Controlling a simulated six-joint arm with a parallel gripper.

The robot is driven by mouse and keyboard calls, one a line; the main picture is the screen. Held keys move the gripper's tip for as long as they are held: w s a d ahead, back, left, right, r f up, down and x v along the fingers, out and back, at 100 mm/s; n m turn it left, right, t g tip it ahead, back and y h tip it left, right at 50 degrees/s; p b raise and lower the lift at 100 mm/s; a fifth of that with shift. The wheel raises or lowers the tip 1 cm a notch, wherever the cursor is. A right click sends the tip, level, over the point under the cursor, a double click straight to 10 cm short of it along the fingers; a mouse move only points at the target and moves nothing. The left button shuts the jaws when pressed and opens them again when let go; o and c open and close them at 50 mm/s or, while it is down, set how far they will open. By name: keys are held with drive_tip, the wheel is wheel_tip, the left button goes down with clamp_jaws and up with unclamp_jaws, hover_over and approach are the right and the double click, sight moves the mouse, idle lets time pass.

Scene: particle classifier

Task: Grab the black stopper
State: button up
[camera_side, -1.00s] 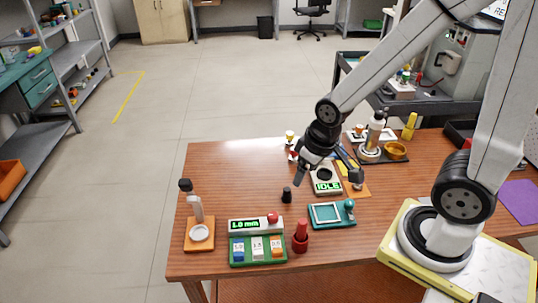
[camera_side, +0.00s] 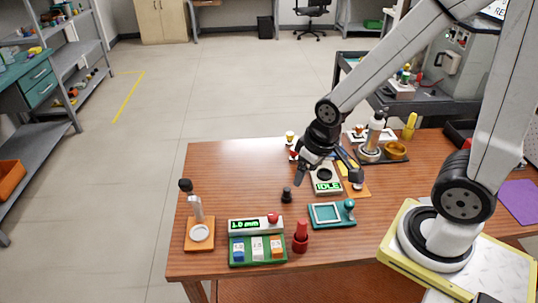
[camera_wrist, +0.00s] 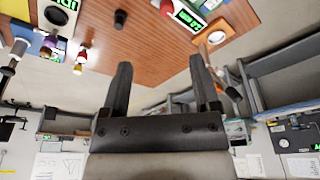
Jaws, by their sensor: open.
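The black stopper (camera_side: 286,195) stands upright on the wooden table, left of the small teal frame. A small dark round thing (camera_wrist: 120,19) on the table in the wrist view looks like the same stopper, beyond the fingers near the top edge. My gripper (camera_side: 328,182) is above the table, to the right of the stopper and farther back. Its two fingers are spread apart with nothing between them; they also show in the wrist view (camera_wrist: 160,62). The gripper does not touch the stopper.
A device reading IDLE (camera_side: 326,187) lies under my gripper. A teal frame (camera_side: 326,213), a red stopper-like piece (camera_side: 300,237), a sizing panel (camera_side: 257,226) and an orange stand (camera_side: 199,234) surround the stopper. The table's left back area is clear.

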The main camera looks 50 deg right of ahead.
drive_tip(key=m+t+y, duration=0.5)
drive_tip(key=m+y, duration=0.6)
drive_tip(key=m, duration=1.3)
approach(283, 194)
drive_tip(key=a, duration=0.3)
drive_tip(key=shift+w+f, duration=0.25)
drive_tip(key=shift+w, duration=0.15)
drive_tip(key=shift+d+f+m, duration=0.35)
drive_tip(key=shift+m, duration=0.25)
drive_tip(key=shift+w+x, duration=0.2)
drive_tip(key=shift+x, duration=3.7)
drive_tip(key=shift+r, duration=0.1)
clamp_jaws()
